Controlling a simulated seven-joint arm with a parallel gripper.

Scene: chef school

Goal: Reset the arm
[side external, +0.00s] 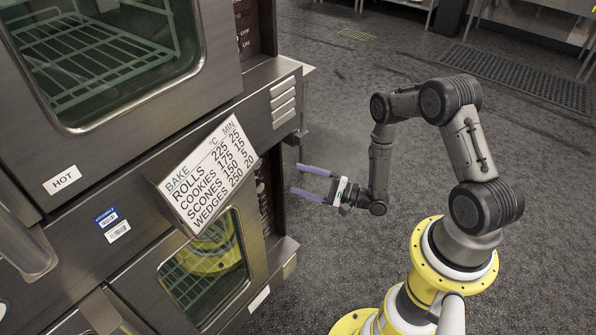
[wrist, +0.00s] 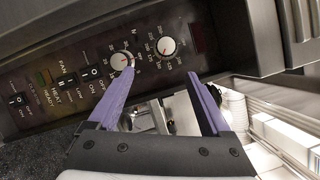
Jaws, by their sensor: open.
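My gripper (side external: 309,181) is open and empty in the side external view, with its two purple fingers pointing left at the lower oven's control panel. In the wrist view my gripper (wrist: 165,85) shows its fingers spread apart in front of the dark control panel (wrist: 60,60). A white dial (wrist: 122,61) appears at the tip of the left finger; I cannot tell whether they touch. Another white dial (wrist: 166,46) is beyond the gap between the fingers. My arm is bent, with its wrist low beside the oven.
The stacked steel ovens (side external: 215,140) fill the left side. A tilted baking chart (side external: 208,172) sticks out from the oven front. Rocker switches (wrist: 91,72) sit on the panel. The grey floor (side external: 330,60) behind the arm is clear, with a floor grate (side external: 520,75) at the right.

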